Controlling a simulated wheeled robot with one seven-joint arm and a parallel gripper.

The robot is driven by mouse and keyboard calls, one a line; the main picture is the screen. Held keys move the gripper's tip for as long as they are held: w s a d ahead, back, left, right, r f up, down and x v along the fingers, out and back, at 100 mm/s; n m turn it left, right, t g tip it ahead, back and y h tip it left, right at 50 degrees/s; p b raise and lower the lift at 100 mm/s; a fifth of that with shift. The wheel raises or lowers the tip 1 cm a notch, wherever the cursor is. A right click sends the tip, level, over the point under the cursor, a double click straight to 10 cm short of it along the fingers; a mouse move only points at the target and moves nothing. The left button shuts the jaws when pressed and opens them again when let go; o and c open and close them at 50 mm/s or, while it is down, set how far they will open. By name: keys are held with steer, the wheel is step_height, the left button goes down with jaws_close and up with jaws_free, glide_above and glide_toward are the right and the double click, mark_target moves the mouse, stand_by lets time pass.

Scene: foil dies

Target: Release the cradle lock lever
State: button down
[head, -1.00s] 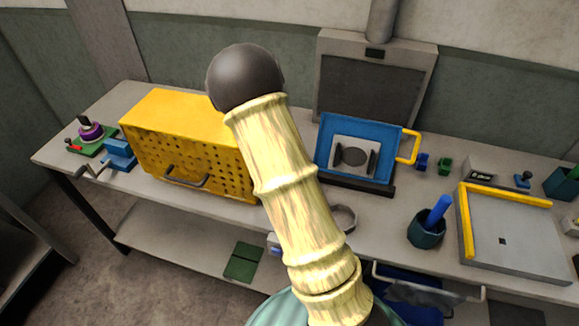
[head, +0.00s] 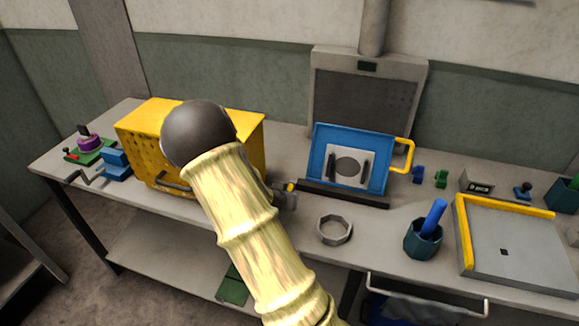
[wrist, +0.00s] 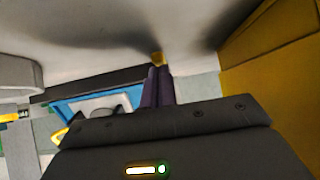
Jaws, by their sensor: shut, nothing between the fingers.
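The blue tilted cradle (head: 322,157) stands on a dark base at the middle back of the bench, with a grey plate on its face and a yellow handle at its right. In the head view my arm hides much of the gripper. The lever's shaft is not clear.
The yellow perforated box (head: 140,150) stands close to the left of the gripper and shows as a wall (wrist: 275,65) in the wrist view. A grey ring (head: 335,230) and a cup with a blue stick (head: 423,240) stand in front of the cradle.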

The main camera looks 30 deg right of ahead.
steer(key=shift+s+a+f, duration=0.25)
steer(key=shift+s+f, duration=0.15)
steer(key=shift+f, duration=0.25)
steer(key=shift+w+r+p, duration=0.1)
steer(key=shift+r+p, duration=0.3)
steer(key=shift+r, duration=0.15)
step_height(320, 180, up, 4)
steer(key=p, duration=0.2)
steer(key=shift+w+d+p, duration=0.1)
steer(key=shift+w+p, duration=0.05)
steer(key=shift+p, duration=0.25)
steer(key=s+a+r, duration=0.2)
steer(key=s+a, duration=0.4)
steer(key=a, duration=0.1)
steer(key=shift+s+b, duration=0.15)
steer(key=shift+b, duration=0.25)
steer(key=shift+a+r, duration=0.1)
